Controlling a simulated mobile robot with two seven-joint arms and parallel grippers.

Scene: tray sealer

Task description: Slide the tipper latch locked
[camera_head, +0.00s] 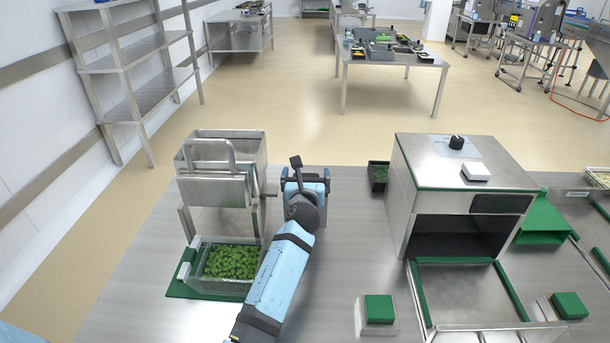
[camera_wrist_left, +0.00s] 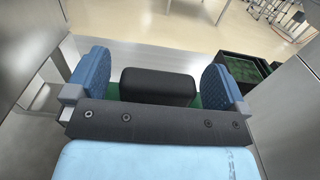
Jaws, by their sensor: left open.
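The steel tipper (camera_head: 222,160) stands on the left of the bench, with a looped handle (camera_head: 209,150) on its front. A small grey projection (camera_head: 270,189) sticks out at its right side; I cannot tell if this is the latch. My left gripper (camera_head: 307,182) is open just right of the tipper, reaching forward over the bench. A small black knob on a stem (camera_head: 296,162) shows at the gripper. In the left wrist view a black block (camera_wrist_left: 158,87) sits between the open blue fingers, with gaps at both sides. My right gripper is out of view.
A clear tray of green leaves (camera_head: 231,262) sits on a green base below the tipper. A steel sealer (camera_head: 467,150) stands to the right. A small dark bin (camera_head: 378,175) with green contents lies between; it also shows in the left wrist view (camera_wrist_left: 243,70).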

